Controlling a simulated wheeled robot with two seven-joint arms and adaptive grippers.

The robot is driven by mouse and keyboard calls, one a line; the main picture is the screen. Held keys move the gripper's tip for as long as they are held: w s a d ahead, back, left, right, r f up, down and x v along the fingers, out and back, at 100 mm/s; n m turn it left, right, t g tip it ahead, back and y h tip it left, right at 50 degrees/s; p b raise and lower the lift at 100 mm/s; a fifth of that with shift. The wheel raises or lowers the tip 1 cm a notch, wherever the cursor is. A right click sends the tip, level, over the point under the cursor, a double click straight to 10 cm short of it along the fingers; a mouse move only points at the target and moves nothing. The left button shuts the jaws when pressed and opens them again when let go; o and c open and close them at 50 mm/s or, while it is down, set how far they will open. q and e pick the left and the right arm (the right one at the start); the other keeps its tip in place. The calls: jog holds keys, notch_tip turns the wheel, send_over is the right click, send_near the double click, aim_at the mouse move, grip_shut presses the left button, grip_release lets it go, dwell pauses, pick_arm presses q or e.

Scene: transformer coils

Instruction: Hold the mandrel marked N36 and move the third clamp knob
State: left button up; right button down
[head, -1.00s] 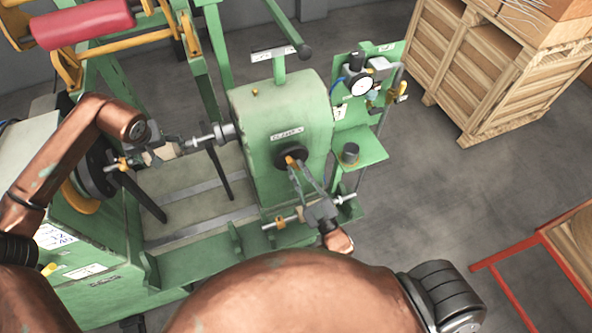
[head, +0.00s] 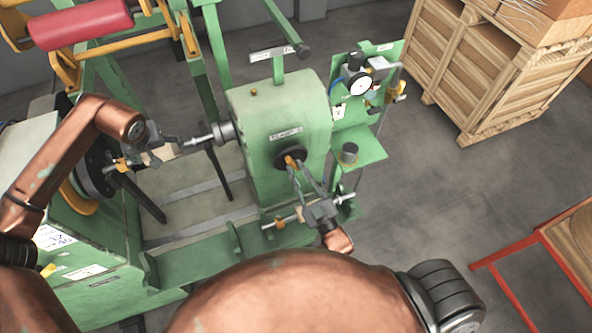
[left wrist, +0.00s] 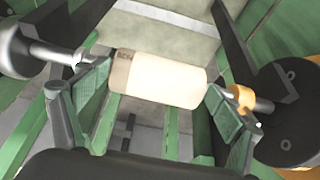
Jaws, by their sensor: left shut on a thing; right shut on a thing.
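The mandrel is a cream cylinder (left wrist: 165,80) with a brown band at one end. It bears dark marking that I cannot read surely. My left gripper (left wrist: 157,85) is shut on it, with a green pad at either end. In the head view my left gripper (head: 160,152) is between the machine's two heads and mostly hides the mandrel. A grey shaft (left wrist: 48,54) and an orange clamp piece (left wrist: 241,98) flank the mandrel. My right gripper (head: 295,168) is shut on the orange clamp knob (head: 291,159) at the front of the green housing's black hub.
The green winding machine (head: 285,110) fills the middle. A gauge panel (head: 361,86) and small shelf (head: 362,146) stand at its right. A red roller (head: 82,24) is at upper left. A wooden crate (head: 470,80) and red frame (head: 515,248) stand at right, with bare floor between.

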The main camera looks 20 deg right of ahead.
jog(key=c, duration=2)
grip_release()
jog(key=shift+a+f, duration=0.25)
jog(key=shift+f, duration=0.1)
jog(key=shift+o, duration=0.3)
jog(key=shift+d+r, duration=0.1)
jog(key=shift+s+d, duration=0.1)
jog(key=shift+s, duration=0.05)
jog(key=d+r+v, duration=0.1)
jog(key=v, duration=1.2)
jog(key=shift+s+d, duration=0.25)
jog(key=shift+d, duration=0.2)
